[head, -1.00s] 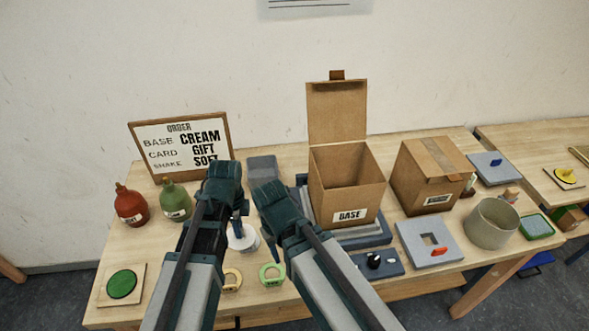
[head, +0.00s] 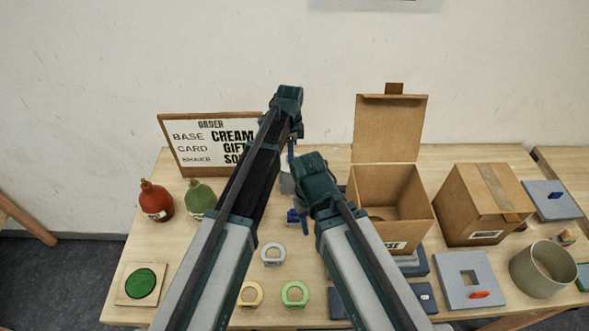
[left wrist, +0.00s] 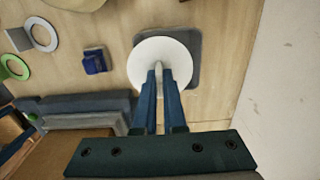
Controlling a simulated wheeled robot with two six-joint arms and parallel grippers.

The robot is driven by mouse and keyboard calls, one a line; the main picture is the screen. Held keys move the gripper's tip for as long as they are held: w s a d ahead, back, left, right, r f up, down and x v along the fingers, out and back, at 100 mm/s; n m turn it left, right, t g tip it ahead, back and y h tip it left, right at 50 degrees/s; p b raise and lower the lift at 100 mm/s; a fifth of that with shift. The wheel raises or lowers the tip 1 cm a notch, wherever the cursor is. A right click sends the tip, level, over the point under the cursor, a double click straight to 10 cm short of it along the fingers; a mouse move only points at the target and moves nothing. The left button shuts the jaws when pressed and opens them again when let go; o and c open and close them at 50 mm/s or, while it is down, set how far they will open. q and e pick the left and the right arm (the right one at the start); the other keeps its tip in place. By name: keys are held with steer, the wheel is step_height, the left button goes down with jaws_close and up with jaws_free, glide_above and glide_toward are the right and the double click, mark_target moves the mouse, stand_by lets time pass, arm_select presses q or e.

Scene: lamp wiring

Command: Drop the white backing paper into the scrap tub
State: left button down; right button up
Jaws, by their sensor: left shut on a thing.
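In the left wrist view the white backing paper (left wrist: 177,50) looks like a round white disc with a grey upright piece at its middle. My left gripper (left wrist: 160,78) is shut on that piece, and the disc shows over a grey pad (left wrist: 193,80). In the head view my left gripper (head: 291,150) is left of the open box, and the pale paper is mostly hidden between my arms. The scrap tub, seemingly the round grey-beige tub (head: 535,285), stands at the far right, away from both grippers.
The open box (head: 375,222) with raised lid and a closed box (head: 475,222) stand between my grippers and the tub. A grey plate (head: 455,290) lies before them. Red (head: 155,200) and green (head: 200,197) bottles stand left. Rings (head: 272,254) and a blue block (head: 292,217) lie mid-table.

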mark_target(291, 165)
arm_select(q)
steer(key=shift+w, duration=0.55)
arm_select(e)
steer(key=shift+w, duration=0.5)
arm_select(q)
steer(key=shift+f, duration=0.1)
arm_select(e)
steer(key=shift+f, duration=0.1)
arm_select(q)
step_height(291, 165, down, 6)
steer(key=b, duration=0.6)
arm_select(e)
step_height(291, 165, down, 6)
steer(key=shift+r, duration=0.1)
arm_select(q)
steer(key=c, duration=0.9)
jaws_free()
steer(key=shift+r, duration=0.2)
arm_select(e)
steer(key=shift+r, duration=0.1)
